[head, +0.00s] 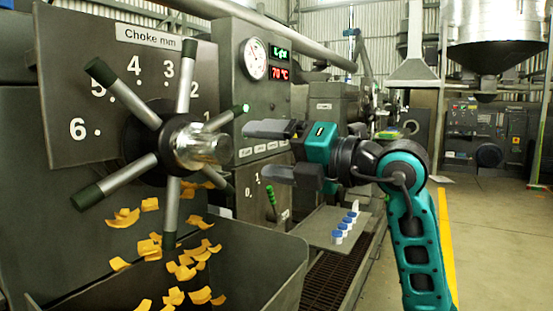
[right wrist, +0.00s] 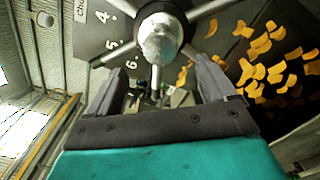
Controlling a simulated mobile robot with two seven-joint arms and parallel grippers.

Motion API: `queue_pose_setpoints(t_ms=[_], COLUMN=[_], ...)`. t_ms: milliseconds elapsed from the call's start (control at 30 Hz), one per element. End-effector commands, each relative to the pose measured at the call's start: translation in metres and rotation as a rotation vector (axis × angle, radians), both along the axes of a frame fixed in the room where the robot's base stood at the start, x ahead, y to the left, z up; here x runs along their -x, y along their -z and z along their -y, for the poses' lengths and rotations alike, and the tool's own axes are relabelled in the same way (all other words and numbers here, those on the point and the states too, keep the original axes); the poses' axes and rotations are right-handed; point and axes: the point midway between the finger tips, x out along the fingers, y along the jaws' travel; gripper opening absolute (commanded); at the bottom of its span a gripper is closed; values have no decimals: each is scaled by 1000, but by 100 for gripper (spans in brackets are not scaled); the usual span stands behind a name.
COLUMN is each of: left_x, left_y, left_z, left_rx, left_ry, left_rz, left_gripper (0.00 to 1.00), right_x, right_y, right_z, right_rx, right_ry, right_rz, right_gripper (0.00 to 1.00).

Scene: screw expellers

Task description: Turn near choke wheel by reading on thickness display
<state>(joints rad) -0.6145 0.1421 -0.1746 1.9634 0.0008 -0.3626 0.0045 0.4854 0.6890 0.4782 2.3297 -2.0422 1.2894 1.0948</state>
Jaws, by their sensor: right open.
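The near choke wheel (head: 190,145) is at the left in the head view. It has a shiny hub and several metal spokes with dark green grips, one ending in a bright green tip. Behind it, the "Choke mm" plate (head: 85,75) carries a numbered scale, with 3 to 6 readable. The green display (head: 281,52) on the cabinet is too small to read surely. My right gripper (head: 262,152) is open and empty, just right of the hub and apart from it. The right wrist view shows the hub (right wrist: 160,38) ahead, between and beyond the open fingers (right wrist: 160,80).
A round dial (head: 255,59) and a red display (head: 280,73) reading 70 °C are on the cabinet. A green-handled lever (head: 270,197) stands below. A shelf (head: 318,229) holds blue-capped jars. Yellow-orange flakes (head: 183,272) lie below the wheel. Open floor is at the right.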

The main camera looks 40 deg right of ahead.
Motion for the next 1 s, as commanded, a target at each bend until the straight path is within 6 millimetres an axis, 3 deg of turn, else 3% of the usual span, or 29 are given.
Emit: queue_pose_setpoints(t_ms=[133, 433, 767, 1000], left_x=[-2, -1, 0, 1], left_y=[-3, -2, 3, 21], left_z=[2, 2, 1, 2], left_rx=[5, 3, 1, 5], left_ry=[3, 3, 2, 4], left_rz=[6, 2, -2, -13], left_gripper=[43, 43, 43, 43], right_x=[10, 12, 9, -16], right_y=[0, 0, 3, 27], right_z=[3, 4, -1, -47], right_rx=[1, 0, 28, 299], right_ry=[0, -1, -16, -148], right_rz=[0, -1, 17, 260], right_gripper=[84, 84, 54, 31])
